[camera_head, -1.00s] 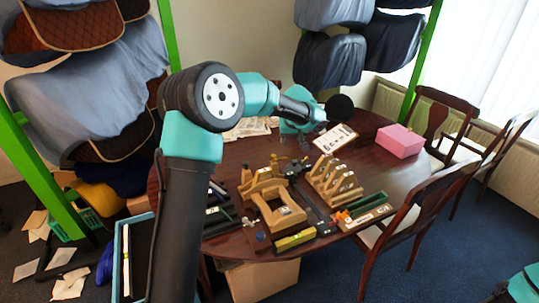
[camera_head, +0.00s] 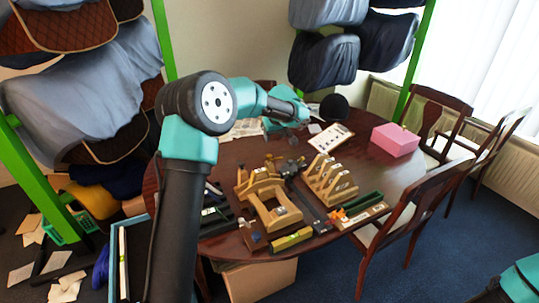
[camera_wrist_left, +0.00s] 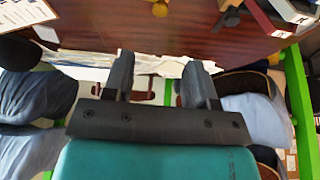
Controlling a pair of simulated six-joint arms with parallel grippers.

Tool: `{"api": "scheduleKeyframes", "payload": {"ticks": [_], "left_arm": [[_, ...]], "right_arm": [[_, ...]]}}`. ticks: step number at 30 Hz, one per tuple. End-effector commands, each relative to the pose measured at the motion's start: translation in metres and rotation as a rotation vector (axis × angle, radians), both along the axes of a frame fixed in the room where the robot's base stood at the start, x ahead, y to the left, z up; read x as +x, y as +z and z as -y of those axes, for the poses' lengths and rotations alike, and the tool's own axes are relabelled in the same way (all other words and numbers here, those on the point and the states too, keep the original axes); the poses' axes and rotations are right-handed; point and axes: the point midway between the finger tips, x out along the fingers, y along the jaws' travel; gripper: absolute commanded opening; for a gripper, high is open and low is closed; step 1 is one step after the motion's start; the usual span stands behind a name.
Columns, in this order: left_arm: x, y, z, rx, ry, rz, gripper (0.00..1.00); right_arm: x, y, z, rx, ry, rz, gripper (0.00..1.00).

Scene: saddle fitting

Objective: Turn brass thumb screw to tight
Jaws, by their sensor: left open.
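A small brass-coloured piece, seemingly the thumb screw (camera_head: 270,159), stands behind the wooden saddle-tree frame (camera_head: 280,214) on the table. What looks like the same brass piece (camera_wrist_left: 160,8) shows at the top edge of the left wrist view. I cannot tell how tight it is. My left gripper (camera_wrist_left: 160,65) has its two dark fingers apart with nothing between them. It is clear of the brass piece. My right gripper is out of view.
A slotted wooden rack (camera_head: 328,182), a yellow level (camera_head: 291,239), a green tray (camera_head: 358,204) and a clipboard (camera_head: 331,137) lie on the dark table. A pink box (camera_head: 395,140) sits at the right. Chairs and green-post racks stand around.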

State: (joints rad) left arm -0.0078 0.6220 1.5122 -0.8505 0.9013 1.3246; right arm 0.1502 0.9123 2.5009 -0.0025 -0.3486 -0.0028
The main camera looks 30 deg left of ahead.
Motion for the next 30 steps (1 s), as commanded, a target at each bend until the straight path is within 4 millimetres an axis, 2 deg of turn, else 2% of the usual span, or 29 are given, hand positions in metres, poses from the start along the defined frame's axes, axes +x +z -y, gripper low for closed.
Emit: {"api": "scheduleKeyframes", "payload": {"ticks": [3,18,24,30], "left_arm": [[0.005,-0.021,-0.007,-0.001,0.001,-0.003,0.52],[0.026,-0.099,-0.030,0.000,-0.001,-0.003,0.52],[0.032,-0.118,-0.037,-0.001,-0.001,-0.002,0.52],[0.033,-0.122,-0.038,0.000,-0.001,-0.001,0.52]], "right_arm": [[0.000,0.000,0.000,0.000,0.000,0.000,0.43],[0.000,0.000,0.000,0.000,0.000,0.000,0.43],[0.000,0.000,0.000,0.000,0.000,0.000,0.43],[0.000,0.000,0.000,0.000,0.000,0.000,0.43]]}}
